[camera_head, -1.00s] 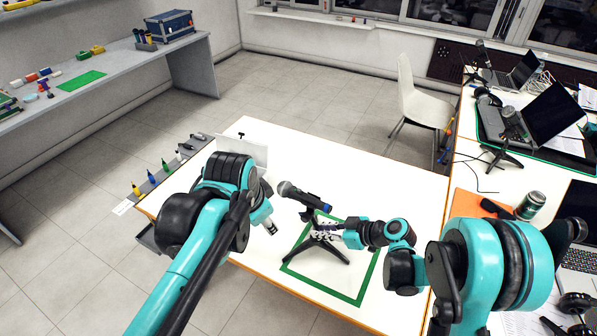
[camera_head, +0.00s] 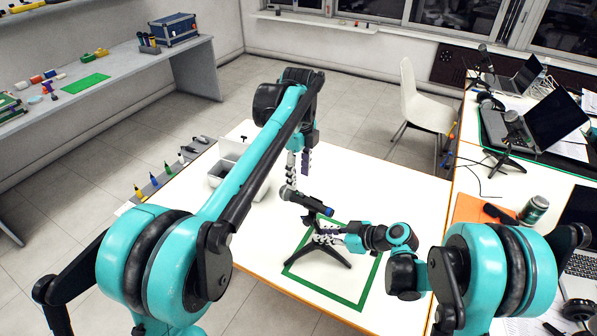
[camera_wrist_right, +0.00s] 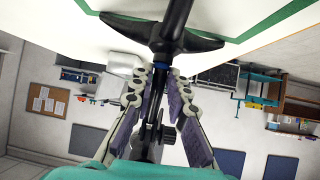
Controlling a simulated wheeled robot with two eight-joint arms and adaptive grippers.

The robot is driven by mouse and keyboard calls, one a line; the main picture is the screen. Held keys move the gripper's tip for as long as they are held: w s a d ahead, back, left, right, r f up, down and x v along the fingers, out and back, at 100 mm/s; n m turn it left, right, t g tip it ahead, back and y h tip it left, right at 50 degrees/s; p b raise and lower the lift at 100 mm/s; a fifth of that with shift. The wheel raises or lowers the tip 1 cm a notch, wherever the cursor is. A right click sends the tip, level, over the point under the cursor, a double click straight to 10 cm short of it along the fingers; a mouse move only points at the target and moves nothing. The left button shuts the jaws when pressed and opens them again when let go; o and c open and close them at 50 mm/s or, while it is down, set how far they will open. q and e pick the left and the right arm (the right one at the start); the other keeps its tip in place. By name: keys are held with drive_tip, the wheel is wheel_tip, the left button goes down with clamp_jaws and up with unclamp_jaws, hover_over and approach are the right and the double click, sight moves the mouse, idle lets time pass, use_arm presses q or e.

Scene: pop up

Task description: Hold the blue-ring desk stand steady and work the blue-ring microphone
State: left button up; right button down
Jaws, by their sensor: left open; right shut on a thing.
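The black desk stand (camera_head: 318,256) stands upright on its splayed legs inside a green-outlined square on the white table. The microphone (camera_head: 305,201) lies tilted at the top of the stand, its grey mesh head to the left and a blue ring at its right end. My right gripper (camera_head: 326,236) is shut on the stand's post from the right. The right wrist view shows its fingers (camera_wrist_right: 158,88) on both sides of the dark post (camera_wrist_right: 172,38). My left gripper (camera_head: 299,165) is open and empty, beyond and above the microphone head, apart from it.
A white open box (camera_head: 218,172) stands on the table's left part, partly behind my left arm. A strip with several coloured markers (camera_head: 153,185) lies along the left edge. A can (camera_head: 534,209) and laptops crowd the right desk. The table's far right is clear.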

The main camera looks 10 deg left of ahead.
sight(299, 194)
use_arm(q)
wheel_tip(299, 194, down, 8)
drive_tip(key=shift+r, duration=0.25)
drive_tip(key=shift+c, duration=0.2)
drive_tip(key=shift+r, duration=0.1)
clamp_jaws()
drive_tip(key=shift+r, duration=0.4)
drive_tip(key=shift+r, duration=2.65)
